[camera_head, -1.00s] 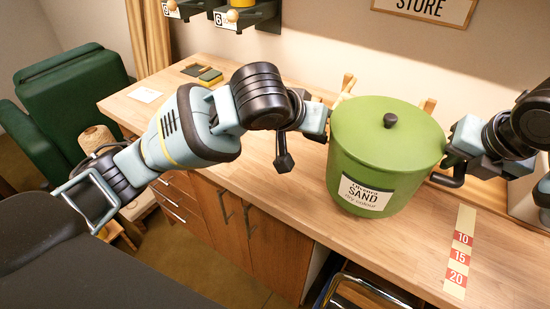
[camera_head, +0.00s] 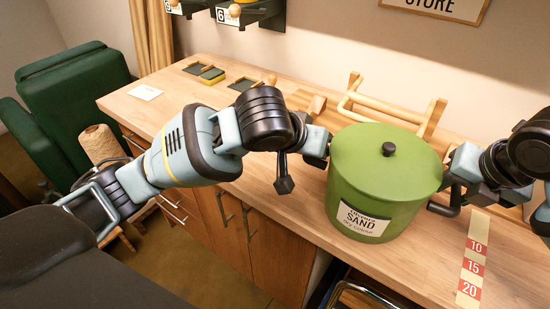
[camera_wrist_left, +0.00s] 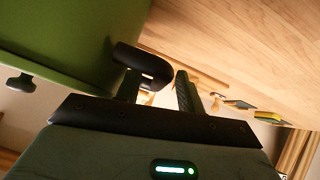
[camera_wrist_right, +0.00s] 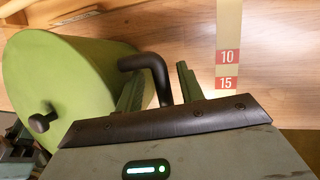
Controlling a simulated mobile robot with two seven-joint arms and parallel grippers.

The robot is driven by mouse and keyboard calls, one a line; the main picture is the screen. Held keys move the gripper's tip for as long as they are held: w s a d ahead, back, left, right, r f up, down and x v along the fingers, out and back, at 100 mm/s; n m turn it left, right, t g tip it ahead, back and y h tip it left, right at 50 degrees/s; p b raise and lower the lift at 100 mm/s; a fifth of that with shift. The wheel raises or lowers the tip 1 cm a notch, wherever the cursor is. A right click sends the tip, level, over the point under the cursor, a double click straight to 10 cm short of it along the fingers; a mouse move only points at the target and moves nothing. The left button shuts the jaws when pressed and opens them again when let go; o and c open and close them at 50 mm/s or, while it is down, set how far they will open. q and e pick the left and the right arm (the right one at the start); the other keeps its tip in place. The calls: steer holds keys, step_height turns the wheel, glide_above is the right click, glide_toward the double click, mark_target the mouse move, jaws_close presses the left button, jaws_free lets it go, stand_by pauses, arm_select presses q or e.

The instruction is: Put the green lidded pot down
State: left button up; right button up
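The green lidded pot (camera_head: 383,180) is upright at the front of the worktop, with a black lid knob and a SAND label. It also shows in the left wrist view (camera_wrist_left: 65,40) and the right wrist view (camera_wrist_right: 75,80). My left gripper (camera_wrist_left: 158,88) has its fingers on either side of the pot's black left handle. My right gripper (camera_wrist_right: 160,85) has its fingers on either side of the black right handle. Both are shut on the pot's handles. The pot's base is low over the worktop near its front edge; I cannot tell whether it touches.
The wooden worktop (camera_head: 300,220) has a strip marked 10, 15, 20 (camera_head: 473,265) to the right of the pot. A wooden rack (camera_head: 385,105) stands close behind the pot. Small dark trays (camera_head: 205,72) and a white card (camera_head: 146,92) lie at the far left.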

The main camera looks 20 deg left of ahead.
steer(key=shift+f, duration=0.1)
arm_select(q)
steer(key=v, duration=1.2)
arm_select(e)
steer(key=v, duration=1.2)
